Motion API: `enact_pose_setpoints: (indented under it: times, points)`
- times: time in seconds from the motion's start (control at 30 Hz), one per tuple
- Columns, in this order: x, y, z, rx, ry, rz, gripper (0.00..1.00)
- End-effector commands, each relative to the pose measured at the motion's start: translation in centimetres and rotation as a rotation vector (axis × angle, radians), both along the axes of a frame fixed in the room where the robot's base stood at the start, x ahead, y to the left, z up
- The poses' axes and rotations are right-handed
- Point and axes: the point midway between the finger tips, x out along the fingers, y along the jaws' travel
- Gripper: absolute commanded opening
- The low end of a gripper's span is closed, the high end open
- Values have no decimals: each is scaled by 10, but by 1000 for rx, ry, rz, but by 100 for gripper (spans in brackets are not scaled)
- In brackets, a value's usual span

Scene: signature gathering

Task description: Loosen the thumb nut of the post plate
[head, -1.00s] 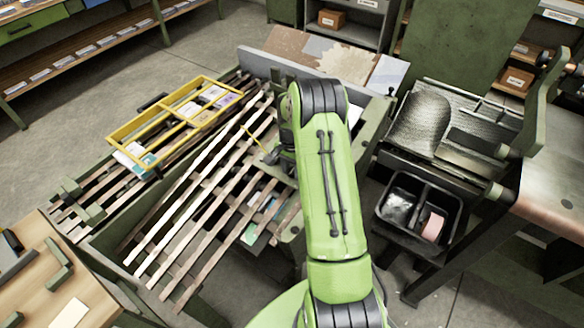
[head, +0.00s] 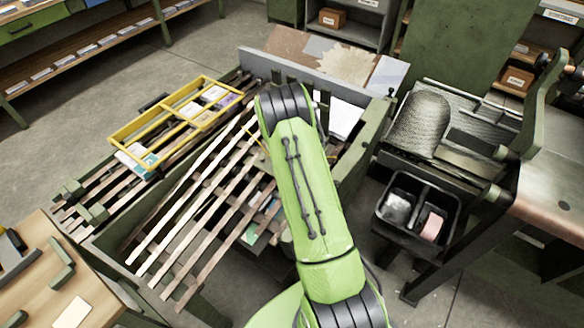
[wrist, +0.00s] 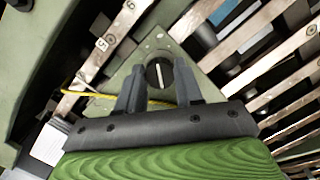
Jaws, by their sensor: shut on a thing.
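The thumb nut (wrist: 159,74) is a round dark knob with a pale bar across its face, in the middle of the wrist view. It sits on the grey-green post plate (wrist: 153,47), which has small holes. My gripper (wrist: 159,75) has one finger on each side of the nut and is shut on it. In the head view my green arm hides the gripper, the nut and most of the plate.
In the head view a yellow divided frame (head: 172,121) lies on the slats at left, and a black bin (head: 418,213) stands at right.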

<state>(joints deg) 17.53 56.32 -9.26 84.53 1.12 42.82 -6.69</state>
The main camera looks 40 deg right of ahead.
Motion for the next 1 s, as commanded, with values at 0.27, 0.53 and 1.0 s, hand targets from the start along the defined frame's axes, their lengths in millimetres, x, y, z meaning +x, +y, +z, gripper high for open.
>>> enact_pose_setpoints:
  times: [0.27,0.53,1.0]
  points:
    - [1,1,1,-16,41,255,5]
    - [1,1,1,-28,74,457,5]
    - [1,1,1,-38,100,618,5]
